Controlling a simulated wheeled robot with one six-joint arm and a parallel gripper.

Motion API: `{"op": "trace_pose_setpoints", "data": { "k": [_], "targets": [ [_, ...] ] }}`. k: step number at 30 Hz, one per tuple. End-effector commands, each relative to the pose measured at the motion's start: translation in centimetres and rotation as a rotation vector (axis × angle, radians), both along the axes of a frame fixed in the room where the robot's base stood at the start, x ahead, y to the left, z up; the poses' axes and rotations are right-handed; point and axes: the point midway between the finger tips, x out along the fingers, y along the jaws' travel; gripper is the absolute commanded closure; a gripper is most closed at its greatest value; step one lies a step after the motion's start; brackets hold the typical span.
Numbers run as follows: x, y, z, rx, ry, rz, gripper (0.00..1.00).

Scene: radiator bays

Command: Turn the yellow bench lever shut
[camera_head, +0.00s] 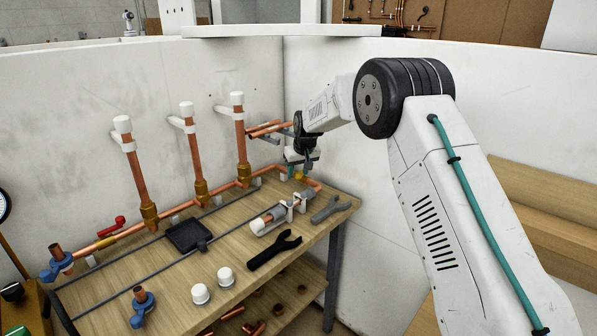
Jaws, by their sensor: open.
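The yellow bench lever (298,172) shows only as a small yellow patch at the far right corner of the wooden bench (225,235), by the end of the copper pipe. My gripper (299,165) is right above and in front of it and hides most of it. The jaws are open. I cannot tell whether they touch the lever or stand around it, nor which way the lever points.
Three upright copper pipes with white caps (237,98) rise left of my gripper. Copper pipes on a bracket (268,129) stick out close beside my wrist. White walls stand close behind.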

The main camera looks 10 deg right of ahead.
Motion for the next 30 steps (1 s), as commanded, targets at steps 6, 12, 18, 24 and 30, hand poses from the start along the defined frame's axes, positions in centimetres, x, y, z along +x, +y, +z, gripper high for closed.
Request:
{"op": "trace_pose_setpoints", "data": {
  "k": [6, 12, 18, 24, 30],
  "targets": [
    [0.2, 0.0, -0.3, 0.000, -0.001, 0.000, 0.57],
    [0.1, 0.0, -0.3, 0.000, 0.000, 0.000, 0.84],
    [0.1, 0.0, -0.3, 0.000, 0.000, -0.003, 1.00],
    [0.4, 0.5, -0.4, -0.001, 0.003, -0.090, 1.00],
    [1.1, 1.4, -0.4, -0.002, 0.002, -0.258, 1.00]
  ]
}}
